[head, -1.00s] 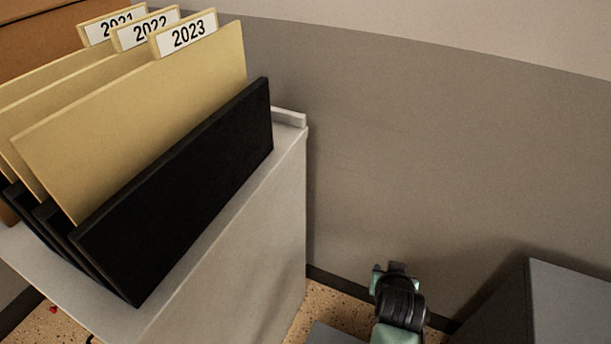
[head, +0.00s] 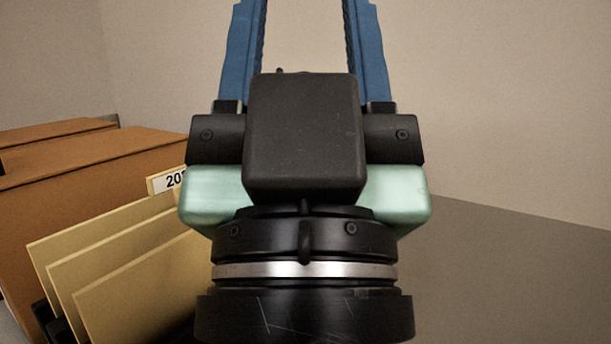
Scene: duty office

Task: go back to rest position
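My gripper (head: 305,30) fills the middle of the head view, close to the camera and pointing up. Its two blue fingers stand apart with a clear gap, and only wall shows between them. The fingertips are cut off by the top edge of the picture. No object is seen in the gripper.
Several tan folders (head: 125,270) stand at the lower left, partly hidden behind my gripper. One folder's label (head: 170,181) is partly covered. A brown box-like thing (head: 95,180) is behind them. The grey and beige wall (head: 510,130) to the right shows no objects before it.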

